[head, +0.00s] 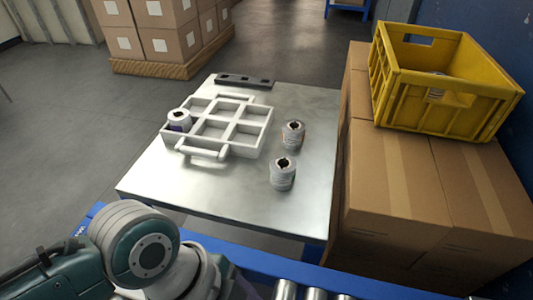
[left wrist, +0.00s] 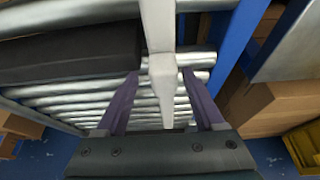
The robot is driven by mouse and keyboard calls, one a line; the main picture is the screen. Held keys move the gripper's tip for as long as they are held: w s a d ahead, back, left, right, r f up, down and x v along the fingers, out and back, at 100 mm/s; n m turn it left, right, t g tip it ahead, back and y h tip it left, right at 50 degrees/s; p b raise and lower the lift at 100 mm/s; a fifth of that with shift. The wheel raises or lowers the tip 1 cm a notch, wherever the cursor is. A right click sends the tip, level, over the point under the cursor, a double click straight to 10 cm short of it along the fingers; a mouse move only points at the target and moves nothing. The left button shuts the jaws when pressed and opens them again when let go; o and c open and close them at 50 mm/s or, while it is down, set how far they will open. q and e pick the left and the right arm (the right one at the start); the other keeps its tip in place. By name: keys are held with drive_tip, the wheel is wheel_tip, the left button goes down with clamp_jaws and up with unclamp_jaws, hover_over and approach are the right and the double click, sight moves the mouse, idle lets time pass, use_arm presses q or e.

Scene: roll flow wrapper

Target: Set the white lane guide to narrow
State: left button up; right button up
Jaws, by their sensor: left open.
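In the left wrist view a white bar, which looks like the white lane guide (left wrist: 163,92), runs down from the top middle above the conveyor rollers. Its near end is between the two purple fingers of my left gripper (left wrist: 160,73). The fingers are spread apart, with a gap seen on each side of the bar; I cannot tell its depth between them. The lane guide does not show in the head view, where only links of my left arm appear at the lower left. My right gripper is in neither view.
Metal rollers (left wrist: 60,90) lie below, with a dark block (left wrist: 70,52) at left and a blue frame rail (left wrist: 236,40) at right. In the head view a metal table (head: 235,205) bears a white divided tray (head: 226,148) and rolls (head: 283,174). A yellow crate (head: 440,105) sits on cartons (head: 400,185).

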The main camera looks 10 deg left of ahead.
use_arm(q)
drive_tip(key=shift+r, duration=0.1)
drive_tip(key=p+v, duration=0.4)
drive_tip(key=v, duration=0.5)
drive_tip(key=shift+r, duration=0.35)
drive_tip(key=shift+a, duration=0.15)
